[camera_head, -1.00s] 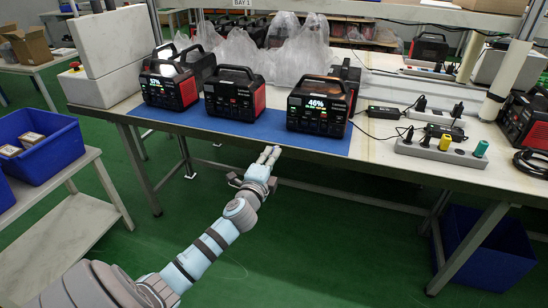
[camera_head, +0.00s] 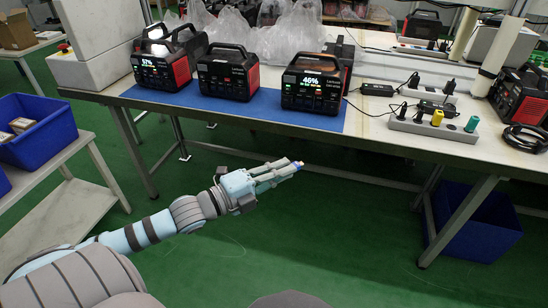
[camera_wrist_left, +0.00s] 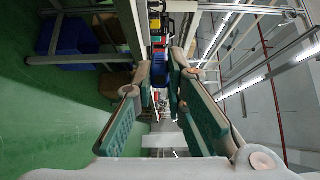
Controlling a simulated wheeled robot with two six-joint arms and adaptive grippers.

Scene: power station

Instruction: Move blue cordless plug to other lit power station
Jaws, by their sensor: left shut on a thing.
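My left gripper (camera_head: 293,166) is in front of the table, below its front edge, pointing right. Its fingers are shut on the blue plug (camera_wrist_left: 159,70), which shows as a blue round piece between the fingertips in the left wrist view; in the head view only a small tip shows. On the blue mat stand three power stations: the left one (camera_head: 157,72) is lit at 57%, the right one (camera_head: 312,87) is lit at 46%, and the middle one (camera_head: 224,76) shows no lit percentage. The plug is apart from all three. My right gripper is not in view.
Another power station (camera_head: 521,100) stands at the right edge. The table's front edge (camera_head: 400,152) runs above my gripper. A blue bin (camera_head: 40,130) is at left.

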